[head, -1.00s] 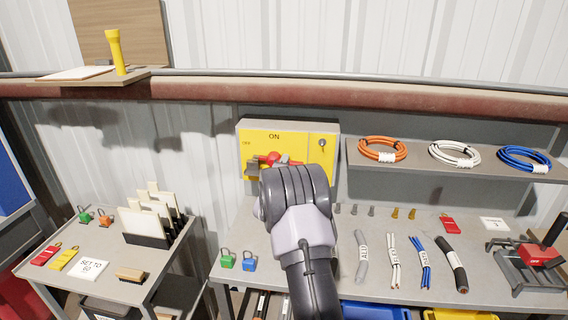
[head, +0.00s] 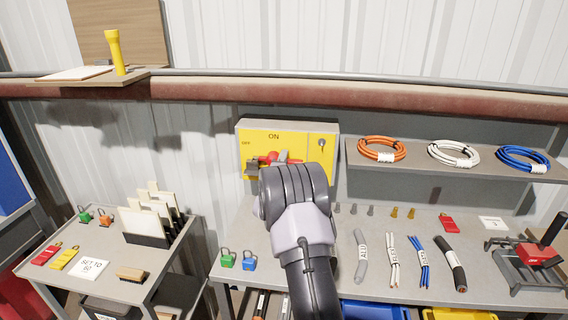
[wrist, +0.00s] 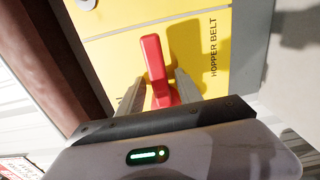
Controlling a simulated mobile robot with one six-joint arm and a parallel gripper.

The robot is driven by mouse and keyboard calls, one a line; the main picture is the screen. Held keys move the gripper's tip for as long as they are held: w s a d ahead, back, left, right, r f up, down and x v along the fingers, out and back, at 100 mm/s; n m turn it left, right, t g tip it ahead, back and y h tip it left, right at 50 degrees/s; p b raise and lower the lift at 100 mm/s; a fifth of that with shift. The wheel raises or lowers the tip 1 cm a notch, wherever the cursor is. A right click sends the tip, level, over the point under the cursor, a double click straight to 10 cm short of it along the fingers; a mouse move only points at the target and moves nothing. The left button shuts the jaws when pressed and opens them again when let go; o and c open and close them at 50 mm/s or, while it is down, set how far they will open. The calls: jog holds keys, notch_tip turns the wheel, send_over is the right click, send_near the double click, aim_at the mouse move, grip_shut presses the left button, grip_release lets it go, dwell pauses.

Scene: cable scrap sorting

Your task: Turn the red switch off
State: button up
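The red switch is a red handle on a yellow box (head: 310,151) marked ON at the top and OFF at the left, fixed above the bench at the back. In the head view, part of the red switch (head: 268,158) shows just past my wrist, which hides much of my gripper. In the wrist view, the red handle (wrist: 157,72) stands out from the yellow panel, lettered HOPPER BELT. The fingers of my gripper (wrist: 163,80) are apart, one on each side of the handle. A firm grip on it does not show.
A shelf (head: 440,172) with orange, white and blue cable coils is right of the box. A side table (head: 60,235) with tags and a card rack stands left.

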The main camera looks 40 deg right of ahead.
jog(key=p+v, duration=0.1)
jog(key=v, duration=1.6)
jog(key=shift+a, duration=0.2)
jog(key=shift+s, duration=0.1)
